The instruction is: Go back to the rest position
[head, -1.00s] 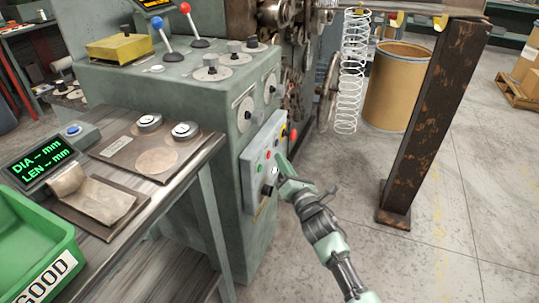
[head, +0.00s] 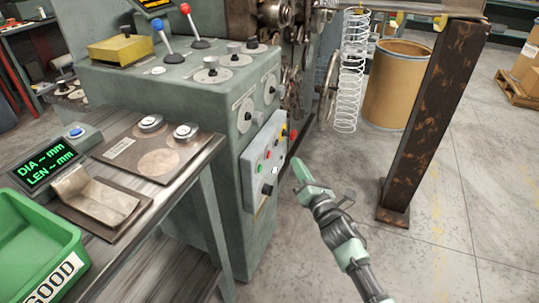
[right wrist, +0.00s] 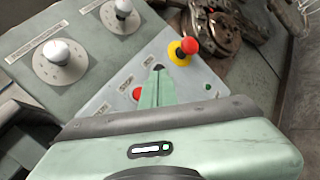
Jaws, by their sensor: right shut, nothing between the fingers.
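My right gripper (head: 298,172) is shut and empty. In the head view it hangs in the air just right of the control panel (head: 262,165) on the green machine (head: 185,95). The panel carries several coloured buttons and a black knob. In the right wrist view the shut fingers (right wrist: 158,85) point toward the panel, beside a red button (right wrist: 138,94) and a red-and-yellow button (right wrist: 183,50). The fingers cover part of the panel. My left gripper is not in view.
A work table (head: 165,215) at left holds a green bin (head: 35,245) marked GOOD, a display (head: 45,165) and gauge plates. A rusty post (head: 433,115), a coiled spring (head: 350,75) and a fibre drum (head: 397,85) stand to the right. The floor at lower right is clear.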

